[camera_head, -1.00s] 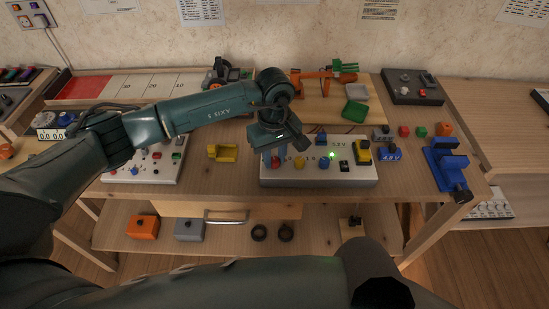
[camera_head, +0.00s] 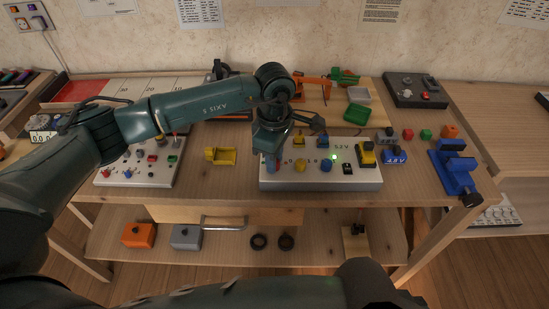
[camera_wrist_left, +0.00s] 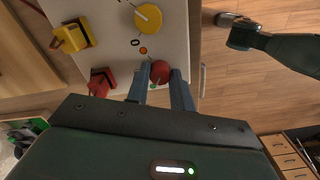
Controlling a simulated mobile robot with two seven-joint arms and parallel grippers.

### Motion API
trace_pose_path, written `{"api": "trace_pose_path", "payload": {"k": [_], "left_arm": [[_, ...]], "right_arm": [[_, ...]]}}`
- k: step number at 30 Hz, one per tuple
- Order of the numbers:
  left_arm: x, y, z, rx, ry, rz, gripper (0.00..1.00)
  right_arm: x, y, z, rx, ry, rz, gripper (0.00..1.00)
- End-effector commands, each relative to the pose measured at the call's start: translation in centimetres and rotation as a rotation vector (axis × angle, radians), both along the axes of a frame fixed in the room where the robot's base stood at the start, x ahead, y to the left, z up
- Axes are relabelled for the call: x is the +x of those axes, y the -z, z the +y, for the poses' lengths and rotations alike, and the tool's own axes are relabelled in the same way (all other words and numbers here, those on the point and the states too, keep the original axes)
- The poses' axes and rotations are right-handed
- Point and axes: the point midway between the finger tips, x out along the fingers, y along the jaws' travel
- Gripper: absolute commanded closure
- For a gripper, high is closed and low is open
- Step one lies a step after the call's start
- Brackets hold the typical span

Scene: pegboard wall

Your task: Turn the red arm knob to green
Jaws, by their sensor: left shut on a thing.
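The red knob (camera_wrist_left: 160,72) is between the two blue-grey fingers of my left gripper (camera_wrist_left: 161,88) in the left wrist view, with a finger on either side. My left gripper (camera_head: 271,163) points down at the left end of the white panel (camera_head: 330,183) in the head view and is shut on the knob. The gripper hides most of the knob there. An orange-red dot (camera_wrist_left: 143,50) and a green dot (camera_wrist_left: 152,87) are on the panel near the knob, on different sides of it. The knob's exact pointing direction is hard to tell.
A yellow knob (camera_wrist_left: 148,17) is beside the red one. A red part (camera_wrist_left: 100,80) and a yellow block (camera_wrist_left: 72,38) also stand on the panel. A blue knob (camera_head: 324,165) and a lit green lamp (camera_head: 334,157) are farther right. A blue vise (camera_head: 457,172) stands at the table's right.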

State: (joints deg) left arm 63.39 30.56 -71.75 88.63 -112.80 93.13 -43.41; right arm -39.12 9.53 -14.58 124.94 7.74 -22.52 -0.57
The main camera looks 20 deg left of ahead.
Motion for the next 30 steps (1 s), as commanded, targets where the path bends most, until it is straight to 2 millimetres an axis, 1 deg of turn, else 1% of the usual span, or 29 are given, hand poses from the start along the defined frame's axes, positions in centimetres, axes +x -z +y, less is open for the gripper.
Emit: {"api": "trace_pose_path", "payload": {"k": [16,17,18,24,25,30], "left_arm": [[0.02,-0.07,0.04,0.001,-0.029,-0.001,1.0],[0.03,-0.07,0.04,0.001,-0.029,-0.001,0.76],[0.03,-0.07,0.04,0.001,-0.029,-0.001,0.73],[0.02,-0.04,0.03,0.0,-0.028,-0.001,0.56],[0.02,-0.04,0.03,0.0,-0.028,-0.001,0.55],[0.01,-0.02,0.01,0.0,-0.028,0.0,0.55]], "right_arm": [[-0.01,-0.02,-0.02,0.002,0.001,-0.001,1.0],[0.0,0.0,-0.02,0.002,0.001,-0.001,1.0],[-0.02,0.03,-0.02,0.002,0.001,0.0,1.0],[-0.09,0.28,-0.03,0.0,0.0,0.004,1.0],[-0.1,0.31,-0.03,-0.001,0.001,0.005,1.0],[-0.12,0.38,-0.04,-0.001,0.0,0.006,1.0]]}}
